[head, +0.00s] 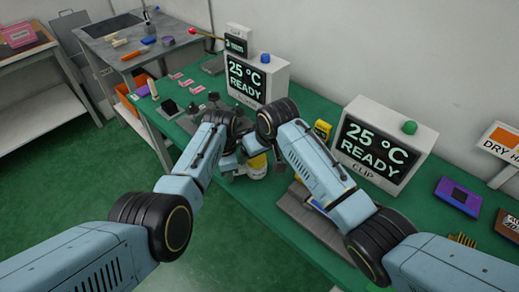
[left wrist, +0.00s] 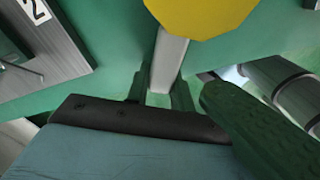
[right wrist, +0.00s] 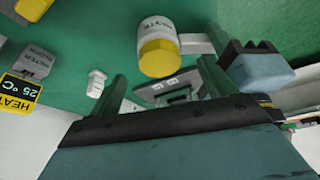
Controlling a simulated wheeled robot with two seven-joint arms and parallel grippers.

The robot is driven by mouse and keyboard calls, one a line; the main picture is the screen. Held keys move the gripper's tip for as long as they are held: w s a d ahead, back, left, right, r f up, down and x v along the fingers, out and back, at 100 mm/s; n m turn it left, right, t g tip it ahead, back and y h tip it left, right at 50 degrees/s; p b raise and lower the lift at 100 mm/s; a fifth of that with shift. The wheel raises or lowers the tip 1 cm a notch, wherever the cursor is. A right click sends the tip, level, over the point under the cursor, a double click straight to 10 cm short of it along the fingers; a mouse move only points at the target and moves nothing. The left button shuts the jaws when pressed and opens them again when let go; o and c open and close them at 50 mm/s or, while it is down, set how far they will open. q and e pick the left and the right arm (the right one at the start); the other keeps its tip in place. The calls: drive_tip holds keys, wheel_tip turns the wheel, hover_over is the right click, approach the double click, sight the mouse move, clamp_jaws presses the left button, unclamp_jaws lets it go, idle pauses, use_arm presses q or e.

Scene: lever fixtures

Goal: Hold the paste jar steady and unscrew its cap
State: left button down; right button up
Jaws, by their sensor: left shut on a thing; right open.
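The white paste jar (right wrist: 160,27) with its yellow cap (right wrist: 160,58) shows in the right wrist view, beyond my right gripper's fingers. A pale bar-shaped handle (right wrist: 196,43) sticks out from the jar's side. My left gripper (left wrist: 161,95) is shut on this handle (left wrist: 170,58), with the cap (left wrist: 200,14) at the top of the left wrist view. My right gripper (right wrist: 162,85) is open and empty, its fingers spread to either side of the cap's line. In the head view the jar (head: 257,173) stands on the green bench, partly hidden by my left gripper (head: 238,158).
Display boxes reading 25 °C READY (head: 368,148) stand behind my arms. A grey plate (head: 305,212) lies on the bench (head: 450,240) under my right arm. A small white object (right wrist: 97,83) is near my right gripper's finger. Pink blocks (head: 178,78) lie further left.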

drive_tip(key=shift+f, duration=1.3)
drive_tip(key=shift+c, duration=0.2)
drive_tip(key=c, duration=1.2)
drive_tip(key=n, duration=0.2)
drive_tip(key=n+y, duration=0.1)
drive_tip(key=shift+w+d+n+g, duration=0.2)
drive_tip(key=shift+d+n+g, duration=0.1)
drive_tip(key=shift+g, duration=0.1)
drive_tip(key=n, duration=0.1)
drive_tip(key=n+g, duration=0.1)
drive_tip(key=n, duration=0.1)
drive_tip(key=shift+w+n+y, duration=0.2)
drive_tip(key=shift+n+y, duration=0.1)
drive_tip(key=shift+y, duration=0.1)
drive_tip(key=shift+r, duration=0.25)
drive_tip(key=shift+r, duration=0.75)
drive_tip(key=shift+r, duration=0.15)
